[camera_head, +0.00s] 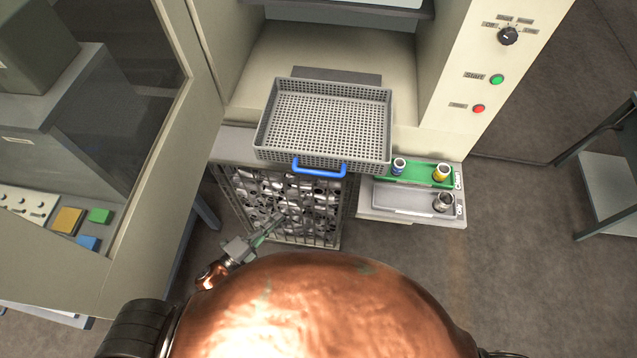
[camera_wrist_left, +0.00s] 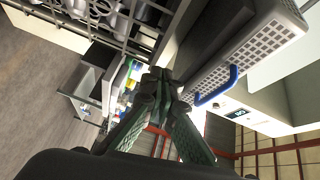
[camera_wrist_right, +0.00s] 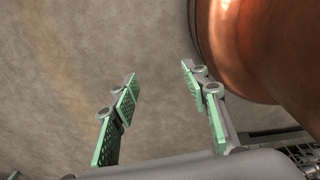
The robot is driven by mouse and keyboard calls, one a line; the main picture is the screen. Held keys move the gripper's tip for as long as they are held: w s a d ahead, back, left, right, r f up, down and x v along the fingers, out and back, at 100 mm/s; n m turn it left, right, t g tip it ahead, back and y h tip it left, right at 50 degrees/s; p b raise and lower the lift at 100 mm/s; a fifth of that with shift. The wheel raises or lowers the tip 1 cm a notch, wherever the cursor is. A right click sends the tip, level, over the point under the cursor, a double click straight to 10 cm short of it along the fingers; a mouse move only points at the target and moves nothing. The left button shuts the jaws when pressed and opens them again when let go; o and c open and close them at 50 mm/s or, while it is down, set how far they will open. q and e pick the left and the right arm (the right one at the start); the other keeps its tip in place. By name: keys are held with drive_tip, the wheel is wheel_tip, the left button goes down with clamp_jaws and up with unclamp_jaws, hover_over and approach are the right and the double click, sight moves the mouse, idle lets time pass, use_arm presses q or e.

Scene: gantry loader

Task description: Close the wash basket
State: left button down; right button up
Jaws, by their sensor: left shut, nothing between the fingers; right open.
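The grey perforated wash basket (camera_head: 330,115) sits on the machine's front ledge, partly sticking out towards me. It looks empty. Its blue handle (camera_head: 320,168) is on the front wall. The basket (camera_wrist_left: 255,50) and handle (camera_wrist_left: 216,90) also show in the left wrist view. My left gripper (camera_head: 277,222) is shut and empty, below and left of the handle and apart from it. Its closed fingers (camera_wrist_left: 160,85) fill the middle of the left wrist view. My right gripper (camera_wrist_right: 158,85) is open and empty over bare floor; the head view does not show it.
A wire rack of metal parts (camera_head: 290,235) stands under the basket. Right of it are a green tray (camera_head: 415,173) and grey tray (camera_head: 400,197) with small parts. An open door panel (camera_head: 165,190) is on the left. The control panel (camera_head: 487,60) is at upper right.

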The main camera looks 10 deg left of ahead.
use_arm(q)
drive_tip(key=s+d+r+m+g+h, duration=0.1)
drive_tip(key=s+d+r+m+h, duration=0.15)
drive_tip(key=r, duration=0.35)
drive_tip(key=s+d+r+m+h, duration=0.1)
drive_tip(key=d+r+m+h, duration=0.1)
drive_tip(key=d+r+m, duration=0.3)
drive_tip(key=w+d+r+n+p, duration=0.1)
drive_tip(key=w+d+r+p, duration=0.2)
drive_tip(key=w, duration=0.7)
drive_tip(key=shift+w+d+n, duration=0.2)
drive_tip(key=shift+d+n, duration=0.15)
drive_tip(key=shift+d, duration=0.7)
use_arm(e)
drive_tip(key=shift+w+a+r, duration=0.1)
drive_tip(key=shift+w+r, duration=0.25)
drive_tip(key=shift+r, duration=0.55)
drive_tip(key=shift+w+a+r, duration=0.1)
drive_tip(key=shift+w+r, duration=0.2)
drive_tip(key=shift+r, duration=0.55)
drive_tip(key=shift+d, duration=0.1)
